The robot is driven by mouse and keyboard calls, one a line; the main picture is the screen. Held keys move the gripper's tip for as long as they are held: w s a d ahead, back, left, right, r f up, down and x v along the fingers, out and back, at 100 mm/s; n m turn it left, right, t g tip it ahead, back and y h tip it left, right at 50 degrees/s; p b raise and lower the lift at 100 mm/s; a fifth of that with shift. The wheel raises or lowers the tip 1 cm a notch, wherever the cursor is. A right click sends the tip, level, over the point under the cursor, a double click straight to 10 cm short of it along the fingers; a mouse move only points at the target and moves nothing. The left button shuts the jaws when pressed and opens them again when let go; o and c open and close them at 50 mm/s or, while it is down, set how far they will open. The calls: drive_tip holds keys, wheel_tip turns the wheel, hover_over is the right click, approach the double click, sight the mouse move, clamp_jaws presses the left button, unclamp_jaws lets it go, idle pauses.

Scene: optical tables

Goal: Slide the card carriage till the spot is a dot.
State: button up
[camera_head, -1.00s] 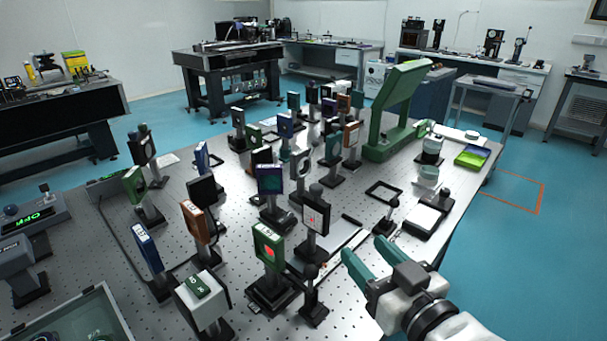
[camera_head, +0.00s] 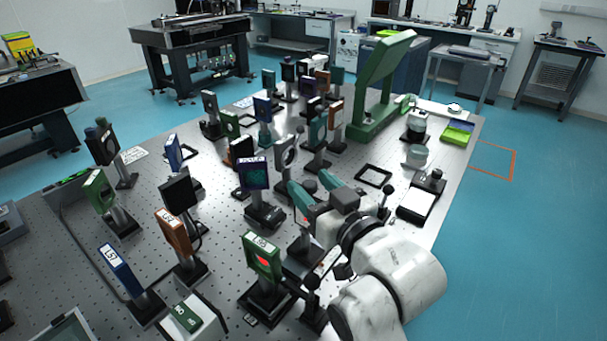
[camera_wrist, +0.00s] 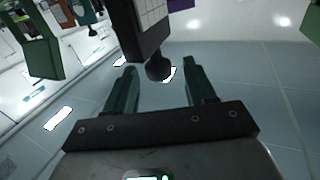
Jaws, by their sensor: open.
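The card carriage holds a white card (camera_head: 301,221) in a dark frame. In the head view my gripper hides most of it, and a trace of red shows on the card; the spot's shape cannot be told. In the wrist view the gridded card (camera_wrist: 152,14) hangs upside down at the top, with a round black knob (camera_wrist: 158,68) at the frame's end. My gripper (camera_head: 315,190) is open. In the wrist view its green fingers (camera_wrist: 159,80) stand on either side of the knob, with visible gaps.
A green lens mount (camera_head: 250,242) with a red glow stands left of the card. A black knobbed post (camera_head: 313,284) stands in front. Several mounts crowd the table's left and back. A black frame (camera_head: 373,176) and a white-topped pad (camera_head: 415,204) lie to the right.

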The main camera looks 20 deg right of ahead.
drive_tip(key=shift+w+a, duration=0.2)
drive_tip(key=shift+w, duration=1.5)
drive_tip(key=shift+c, duration=0.5)
clamp_jaws()
